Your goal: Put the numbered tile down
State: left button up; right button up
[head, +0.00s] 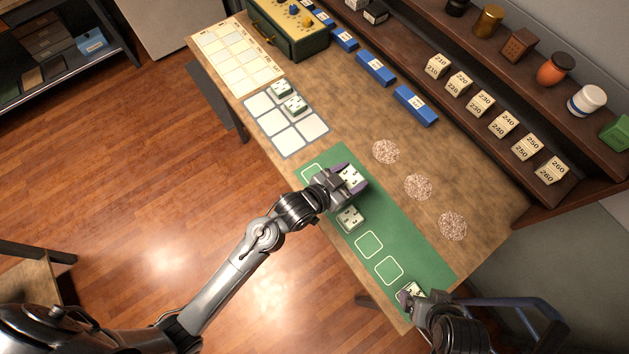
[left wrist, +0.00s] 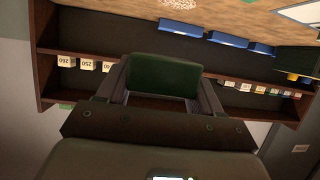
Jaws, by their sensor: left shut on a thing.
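My left gripper (head: 350,178) is shut on a tile (head: 350,174) with a white dotted face, over the upper part of the green mat (head: 425,252). In the left wrist view the tile shows as a dark green block (left wrist: 163,75) between the fingers. I cannot tell if it touches the mat. A second dotted tile (head: 350,217) lies on the mat just below this gripper. My right gripper (head: 415,293) is at the mat's lower end, by another dotted tile (head: 413,289); its grip is unclear.
Outlined squares (head: 369,244) on the mat are empty. A white-celled board (head: 284,124) holds two tiles (head: 294,106). Speckled round pads (head: 418,187) and blue blocks (head: 375,68) lie on the table. A shelf with numbered blocks (head: 503,124) runs along the back.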

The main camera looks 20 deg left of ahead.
pick_arm(q)
jog(key=shift+w+d+f+b, duration=0.15)
jog(key=shift+w+f+b, duration=0.4)
jog(key=shift+w+b, duration=0.4)
pick_arm(e)
jog(key=shift+a+f, duration=0.1)
jog(key=shift+f, duration=1.5)
pick_arm(q)
jog(key=shift+s, duration=0.15)
send_over(315, 171)
jog(key=s, duration=0.1)
notch_tip(315, 171, down, 7)
jog(key=shift+s+d+r, duration=0.1)
jog(key=shift+d, duration=0.05)
pick_arm(e)
jog(key=shift+r, duration=0.1)
pick_arm(q)
notch_tip(315, 171, down, 2)
jog(key=shift+f, duration=0.45)
pick_arm(e)
jog(key=shift+r, duration=0.1)
pick_arm(q)
jog(key=shift+f, duration=0.45)
pick_arm(e)
jog(key=shift+r, duration=0.1)
pick_arm(q)
jog(key=shift+f, duration=0.15)
